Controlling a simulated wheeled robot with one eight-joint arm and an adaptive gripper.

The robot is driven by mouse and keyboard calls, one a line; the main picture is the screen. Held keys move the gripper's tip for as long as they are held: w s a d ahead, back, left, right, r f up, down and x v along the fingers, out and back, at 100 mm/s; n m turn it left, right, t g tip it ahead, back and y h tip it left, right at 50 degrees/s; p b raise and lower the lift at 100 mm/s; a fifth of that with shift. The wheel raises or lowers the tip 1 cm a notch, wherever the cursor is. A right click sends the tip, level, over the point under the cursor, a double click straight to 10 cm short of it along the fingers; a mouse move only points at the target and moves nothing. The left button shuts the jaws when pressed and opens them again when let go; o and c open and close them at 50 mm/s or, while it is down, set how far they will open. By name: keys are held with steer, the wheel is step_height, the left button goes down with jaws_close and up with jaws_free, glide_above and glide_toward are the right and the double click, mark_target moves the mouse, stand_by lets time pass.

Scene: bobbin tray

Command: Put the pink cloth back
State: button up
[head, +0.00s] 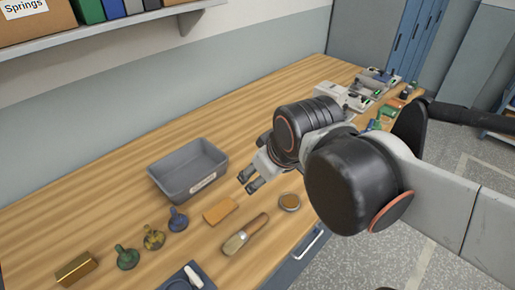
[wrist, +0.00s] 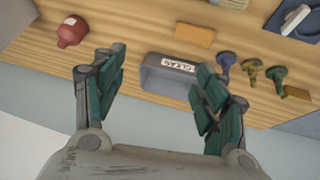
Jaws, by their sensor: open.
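I see no pink cloth in either view. My gripper (head: 247,183) is open and empty above the bench, just right of the grey bin (head: 165,183). In the wrist view my gripper (wrist: 160,82) has its two green-padded fingers spread wide, with the grey bin (wrist: 150,83) beyond them. The bin's inside looks empty in the head view. A flat orange-tan block (head: 220,211) lies on the bench in front of the bin; it also shows in the wrist view (wrist: 194,36).
A gold box (head: 76,268) and blue tray (head: 207,279) are in front. A red bottle-like object (wrist: 70,32) shows in the wrist view.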

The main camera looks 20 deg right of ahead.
steer(key=s+m, duration=0.1)
steer(key=s+d+m+t, duration=0.1)
steer(key=m, duration=0.1)
steer(key=shift+s+r, duration=0.1)
